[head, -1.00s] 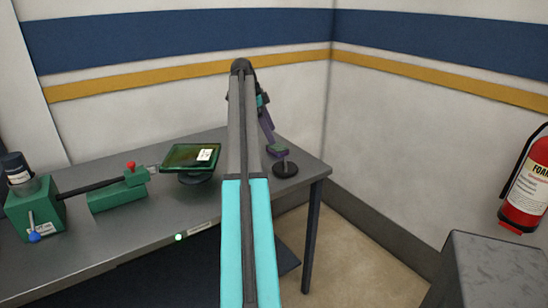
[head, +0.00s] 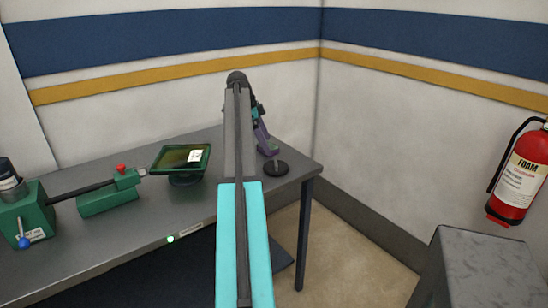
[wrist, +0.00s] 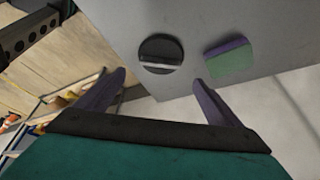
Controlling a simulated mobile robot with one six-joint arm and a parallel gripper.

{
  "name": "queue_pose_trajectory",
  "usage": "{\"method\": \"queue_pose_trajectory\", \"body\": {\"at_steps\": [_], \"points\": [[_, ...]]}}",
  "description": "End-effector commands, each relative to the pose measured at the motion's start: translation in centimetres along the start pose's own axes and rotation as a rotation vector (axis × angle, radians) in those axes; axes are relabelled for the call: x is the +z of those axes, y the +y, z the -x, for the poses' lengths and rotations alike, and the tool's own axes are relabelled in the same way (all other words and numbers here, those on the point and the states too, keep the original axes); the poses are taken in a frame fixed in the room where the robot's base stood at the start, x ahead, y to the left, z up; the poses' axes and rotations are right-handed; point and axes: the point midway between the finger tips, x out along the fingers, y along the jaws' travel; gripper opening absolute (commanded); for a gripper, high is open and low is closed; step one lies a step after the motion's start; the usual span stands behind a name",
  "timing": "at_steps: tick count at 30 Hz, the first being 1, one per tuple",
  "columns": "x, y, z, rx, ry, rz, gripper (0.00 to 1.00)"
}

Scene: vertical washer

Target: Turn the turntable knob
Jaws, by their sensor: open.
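A black round knob (head: 276,168) with a raised bar lies flat near the right end of the grey table. It also shows in the wrist view (wrist: 160,54), its grey bar running across it, ahead of my fingertips. My gripper (head: 265,143) is at the end of my arm, just behind and left of the knob in the head view. In the wrist view my gripper (wrist: 159,80) has its two purple fingers wide apart with nothing between them. The knob appears untouched; the exact height above it I cannot tell. My arm hides part of the table.
A purple and green piece (wrist: 229,60) lies right of the knob in the wrist view. A green tray (head: 182,158) on a dark base and a green box with a lever (head: 108,196) stand left. A grey cabinet (head: 478,268) and fire extinguisher (head: 518,180) are at right.

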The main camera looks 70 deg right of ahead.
Motion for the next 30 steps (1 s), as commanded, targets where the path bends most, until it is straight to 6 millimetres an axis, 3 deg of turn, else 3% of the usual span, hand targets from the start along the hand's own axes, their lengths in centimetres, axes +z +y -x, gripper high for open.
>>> {"method": "queue_pose_trajectory", "body": {"at_steps": [12, 18, 30], "points": [[0.0, 0.1, -6.0, 0.001, -0.001, 0.0, 0.88], [0.0, 0.1, -8.0, 0.0, -0.001, 0.0, 0.88], [0.0, 0.0, -8.8, 0.0, -0.001, 0.0, 0.88]]}}
